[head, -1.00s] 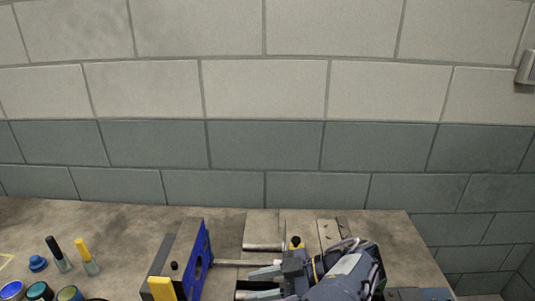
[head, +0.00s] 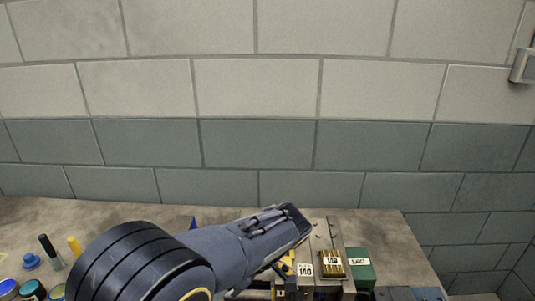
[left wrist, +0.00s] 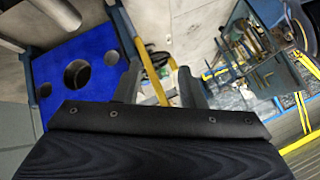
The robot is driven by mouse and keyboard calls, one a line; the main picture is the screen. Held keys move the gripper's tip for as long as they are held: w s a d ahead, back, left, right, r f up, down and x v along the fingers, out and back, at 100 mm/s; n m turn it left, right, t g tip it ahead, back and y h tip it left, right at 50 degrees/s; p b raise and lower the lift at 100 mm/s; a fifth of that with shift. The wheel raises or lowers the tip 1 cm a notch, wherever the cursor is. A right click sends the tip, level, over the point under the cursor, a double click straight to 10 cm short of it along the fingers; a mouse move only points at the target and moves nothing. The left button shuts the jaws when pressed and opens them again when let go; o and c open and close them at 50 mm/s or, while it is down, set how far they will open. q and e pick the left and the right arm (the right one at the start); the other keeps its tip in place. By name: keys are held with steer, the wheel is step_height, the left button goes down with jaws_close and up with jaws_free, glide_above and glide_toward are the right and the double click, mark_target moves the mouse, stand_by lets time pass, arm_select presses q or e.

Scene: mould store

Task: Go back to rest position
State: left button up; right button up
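My left arm comes in from the lower left of the head view and covers much of the bench front; its fingers are hidden there. In the left wrist view my left gripper (left wrist: 159,82) is open, with a clear gap between its two fingers and nothing held. The blue face of a block with round holes (left wrist: 45,85) is to the left of the fingers. My right gripper is not in view.
The bench (head: 385,228) stands against a block wall (head: 290,90). Small jars and a blue cap (head: 31,261) are at left. A tray of brass pieces (head: 333,263) and a green box (head: 360,268) are at right. A blue-framed bin of tools (left wrist: 245,45) shows in the wrist view.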

arm_select(q)
steer(key=s+a+m+t+h, duration=0.4)
steer(key=s+a+m+h, duration=0.1)
steer(key=s+m+h, duration=0.1)
steer(key=s+a+r+m+t+h, duration=0.1)
steer(key=s+a+m+t+h, duration=0.3)
steer(key=s, duration=0.5)
steer(key=shift+a+m+h, duration=0.75)
steer(key=shift+m+h, duration=0.15)
steer(key=shift+h, duration=0.3)
steer(key=shift+s+a, duration=0.1)
